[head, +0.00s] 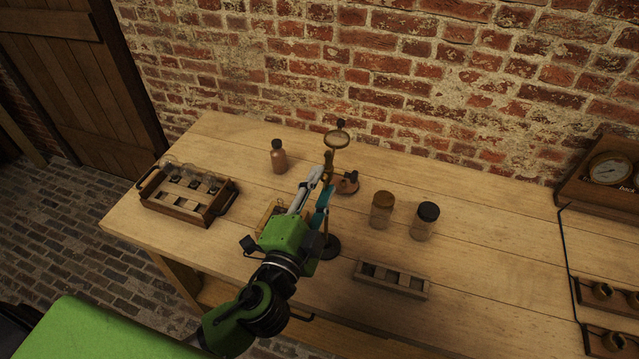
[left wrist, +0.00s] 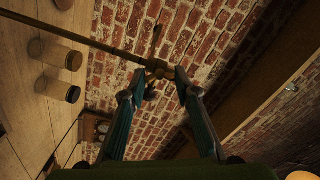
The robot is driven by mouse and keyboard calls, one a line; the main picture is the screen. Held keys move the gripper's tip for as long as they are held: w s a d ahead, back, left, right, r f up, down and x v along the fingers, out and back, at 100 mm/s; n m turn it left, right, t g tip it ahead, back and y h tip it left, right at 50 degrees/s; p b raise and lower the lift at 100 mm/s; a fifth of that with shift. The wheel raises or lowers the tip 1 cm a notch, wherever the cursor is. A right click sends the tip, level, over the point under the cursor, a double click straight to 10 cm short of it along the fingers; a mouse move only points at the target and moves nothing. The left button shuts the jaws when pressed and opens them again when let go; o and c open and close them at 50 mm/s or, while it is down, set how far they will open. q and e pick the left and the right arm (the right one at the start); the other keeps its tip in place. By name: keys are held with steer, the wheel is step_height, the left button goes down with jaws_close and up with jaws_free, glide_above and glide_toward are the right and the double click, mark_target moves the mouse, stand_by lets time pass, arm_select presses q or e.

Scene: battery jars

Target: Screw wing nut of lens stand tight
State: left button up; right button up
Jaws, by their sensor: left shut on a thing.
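The lens stand shows in the head view with its brass lens ring (head: 336,139) on top and a round dark base (head: 331,246); my left gripper hides much of its post. My left gripper (head: 323,184) comes in from the front left and is at the upper part of the post. In the left wrist view, the stand's thin brass rod (left wrist: 95,42) runs to a small brass fitting, which looks like the wing nut (left wrist: 156,68). My left gripper (left wrist: 158,80) is shut on this fitting, with a fingertip on each side. My right gripper is not in view.
A wooden tray with glass jars (head: 210,211) stands at the left. A brown bottle (head: 278,158) is behind. Two lidded jars (head: 381,212) (head: 424,224) and a slotted wooden rack (head: 392,279) are to the right. A gauge cabinet (head: 576,185) is far right.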

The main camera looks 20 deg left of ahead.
arm_select(q)
steer(key=m+p, duration=0.1)
steer(key=m, duration=0.2)
steer(key=shift+r+m, duration=0.15)
steer(key=shift+m, duration=0.15)
steer(key=m+p, duration=0.2)
steer(key=m, duration=0.1)
steer(key=shift+m, duration=0.3)
steer(key=m+p, duration=0.2)
steer(key=m, duration=0.1)
steer(key=shift+w+r+m, duration=0.1)
steer(key=shift+m, duration=0.3)
steer(key=m+p, duration=0.1)
steer(key=m, duration=0.2)
steer(key=shift+m+p, duration=0.3)
steer(key=shift+p, duration=0.05)
steer(key=m+p, duration=0.2)
steer(key=m, duration=0.2)
steer(key=shift+m+p, duration=0.45)
steer(key=shift+m, duration=1.85)
steer(key=o, duration=1.1)
steer(key=shift+c, duration=0.2)
steer(key=shift+o, duration=0.3)
steer(key=shift+w, duration=0.15)
